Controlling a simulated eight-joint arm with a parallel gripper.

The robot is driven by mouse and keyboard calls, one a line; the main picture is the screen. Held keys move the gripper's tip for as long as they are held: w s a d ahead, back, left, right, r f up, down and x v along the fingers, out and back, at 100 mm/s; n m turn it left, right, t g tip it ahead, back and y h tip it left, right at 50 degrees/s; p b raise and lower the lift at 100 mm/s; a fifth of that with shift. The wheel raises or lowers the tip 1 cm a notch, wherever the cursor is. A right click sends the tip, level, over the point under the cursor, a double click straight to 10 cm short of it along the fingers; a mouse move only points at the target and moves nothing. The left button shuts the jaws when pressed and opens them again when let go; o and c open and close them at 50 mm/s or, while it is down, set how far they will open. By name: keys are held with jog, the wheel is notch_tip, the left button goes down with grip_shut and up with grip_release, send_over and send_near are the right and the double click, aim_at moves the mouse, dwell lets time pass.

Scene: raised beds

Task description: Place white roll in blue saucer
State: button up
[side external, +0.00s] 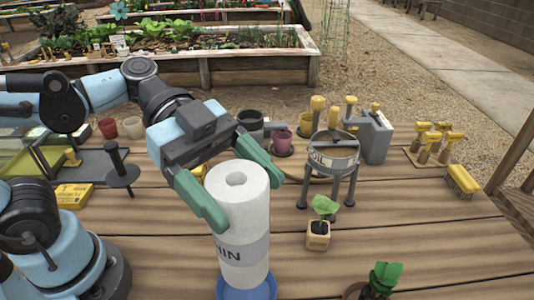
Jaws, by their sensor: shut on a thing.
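The white roll (243,212) stands upright near the front middle of the table, with a grey band of dark lettering around its lower part. The blue saucer (247,291) shows directly under the roll, cut off by the bottom edge of the picture. The roll's lower end overlaps the saucer, but I cannot tell whether it rests on it or hangs just above. My gripper (244,198) has green fingers on both sides of the roll's upper part and is shut on it.
A small potted seedling (318,235) stands right of the roll, with another green plant (384,279) at the front. A grey three-legged sieve stand (333,155) is behind. A black spindle (121,170) stands to the left. A yellow brush (462,181) lies at the right.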

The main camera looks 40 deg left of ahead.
aim_at(260, 255)
jog(key=shift+s+f, duration=0.15)
jog(key=shift+f, duration=3.95)
jog(key=o, duration=1.4)
